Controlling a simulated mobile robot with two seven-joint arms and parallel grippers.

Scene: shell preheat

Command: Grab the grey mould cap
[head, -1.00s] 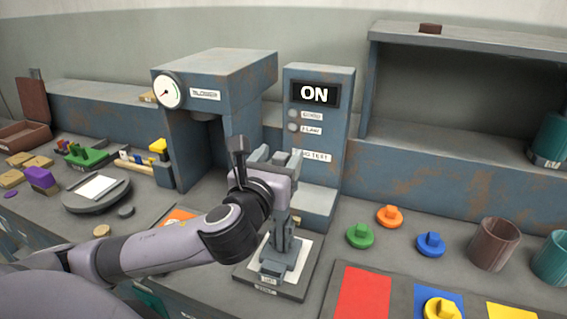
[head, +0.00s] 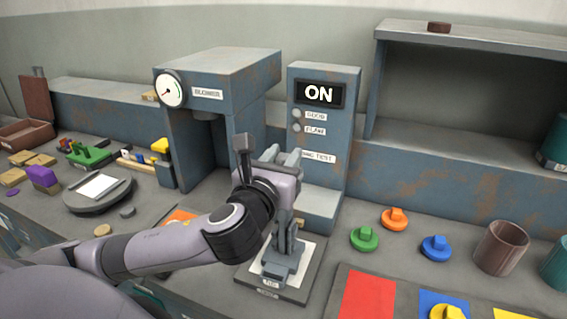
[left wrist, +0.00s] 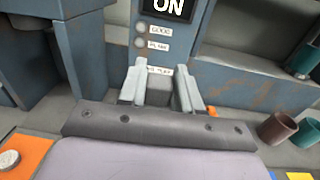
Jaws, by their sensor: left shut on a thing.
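My left gripper (head: 283,160) is in front of the grey-blue test machine with the ON display (head: 319,94). In the left wrist view its two pale fingers (left wrist: 160,88) stand a little apart. A grey piece (left wrist: 160,95) shows between them, and the gripper is shut on it. It appears to be the grey mould cap, but its shape is mostly hidden by the fingers and the gripper body. My right gripper is not in view.
Below the gripper a grey stand (head: 284,262) rises from a plate. Green (head: 364,239), orange (head: 394,219) and blue (head: 435,248) knobbed pieces lie to the right, near a brown cup (head: 501,248). The blower housing (head: 215,85) stands to the left.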

